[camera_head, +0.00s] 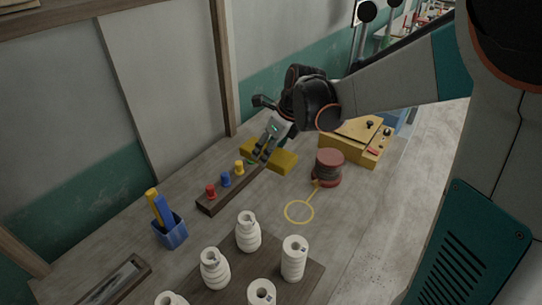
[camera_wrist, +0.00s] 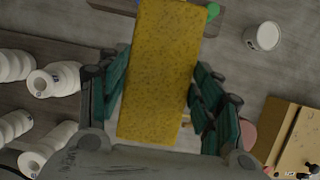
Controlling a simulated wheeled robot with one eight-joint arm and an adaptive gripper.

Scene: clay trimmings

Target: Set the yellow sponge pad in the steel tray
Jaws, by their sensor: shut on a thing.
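The yellow sponge pad (camera_head: 283,160) is a flat rectangular block held in my gripper (camera_head: 263,152), above the workbench just behind the peg board. In the wrist view the sponge pad (camera_wrist: 160,75) fills the space between the two fingers of my gripper (camera_wrist: 158,95), long side running up the picture. My gripper is shut on it. A shallow tray with a brown rim (camera_head: 140,262) and grey inside lies at the lower left, cut off by the picture edge; I cannot tell whether it is the steel tray. It is well away from my gripper.
A wooden peg board (camera_head: 210,206) with coloured pegs lies beside my gripper. A blue holder (camera_head: 172,234) stands left. Several white ribbed bottles (camera_head: 248,232) stand in front. A red spool (camera_head: 327,166) and yellow box (camera_head: 350,145) are right. A white cup (camera_wrist: 262,37) shows in the wrist view.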

